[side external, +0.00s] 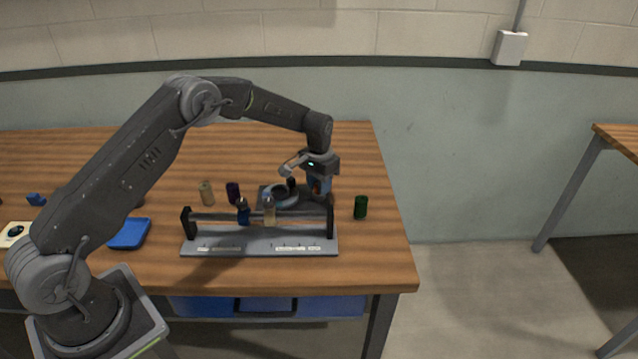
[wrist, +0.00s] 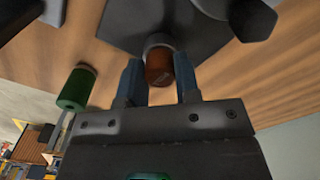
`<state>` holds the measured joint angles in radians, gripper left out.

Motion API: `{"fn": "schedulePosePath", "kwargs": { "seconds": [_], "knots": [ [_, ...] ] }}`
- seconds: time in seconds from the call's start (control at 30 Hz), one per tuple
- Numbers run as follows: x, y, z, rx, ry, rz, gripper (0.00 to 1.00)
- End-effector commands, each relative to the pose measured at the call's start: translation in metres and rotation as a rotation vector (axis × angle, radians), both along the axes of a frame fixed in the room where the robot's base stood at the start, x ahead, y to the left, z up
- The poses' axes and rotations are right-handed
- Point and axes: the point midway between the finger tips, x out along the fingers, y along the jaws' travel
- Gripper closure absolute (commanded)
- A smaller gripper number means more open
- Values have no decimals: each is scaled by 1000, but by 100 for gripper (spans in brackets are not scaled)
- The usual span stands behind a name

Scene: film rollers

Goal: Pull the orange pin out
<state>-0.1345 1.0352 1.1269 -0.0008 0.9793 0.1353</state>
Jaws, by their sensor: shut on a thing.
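The orange pin (wrist: 158,69) shows in the wrist view as a short orange-brown cylinder with a grey collar at its far end. My gripper (wrist: 157,77) has its two blue fingers on either side of it and is shut on it. In the side view my gripper (side external: 318,190) points down at the right end of the roller stand (side external: 260,241), behind its right black post. The pin is mostly hidden there by the fingers. I cannot tell whether the pin is still seated.
A green roller (side external: 361,207) stands right of the stand, near the table's right edge. A blue box (side external: 129,233) lies to the left. The back of the table is clear.

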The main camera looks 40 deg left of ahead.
Motion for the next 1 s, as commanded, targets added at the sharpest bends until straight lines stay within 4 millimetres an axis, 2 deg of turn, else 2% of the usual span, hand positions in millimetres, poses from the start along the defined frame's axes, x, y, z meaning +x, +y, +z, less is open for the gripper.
{"fn": "schedulePosePath", "kwargs": {
  "seconds": [0.23,0.4,0.63,0.67,0.9,1.0],
  "knots": [
    [0,0,2,0,-1,0,100],
    [1,0,18,1,-2,0,100],
    [0,0,17,1,0,1,100],
    [1,0,17,1,0,1,67],
    [0,0,17,1,0,0,44],
    [0,0,17,1,0,0,44]
  ]
}}
